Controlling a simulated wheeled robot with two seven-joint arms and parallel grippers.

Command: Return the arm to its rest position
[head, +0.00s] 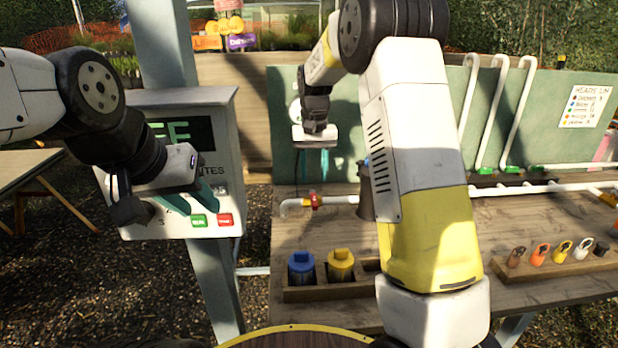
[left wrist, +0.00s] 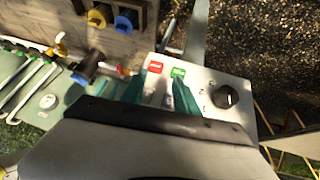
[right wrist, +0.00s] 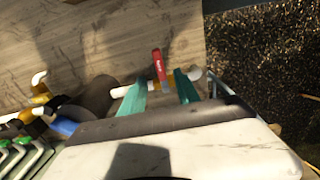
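My left gripper (head: 190,204) hangs in front of the grey control box (head: 226,132), near its green button (head: 198,220) and red button (head: 225,219). In the left wrist view its teal fingers (left wrist: 155,95) are apart, with nothing between them; the box's buttons and dark knob (left wrist: 225,96) show beyond. My right gripper (head: 317,162) is over the far side of the bench, behind and above the red-handled valve (head: 316,200). In the right wrist view its teal fingers (right wrist: 160,92) are apart and empty; the valve's red handle (right wrist: 158,64) shows beyond them.
The wooden bench (head: 320,235) carries white pipe, a holder with a blue capped container (head: 301,267) and a yellow one (head: 340,265), and a rack of coloured fittings (head: 550,262). A green panel (head: 285,125) stands behind. My right arm hides part of the bench.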

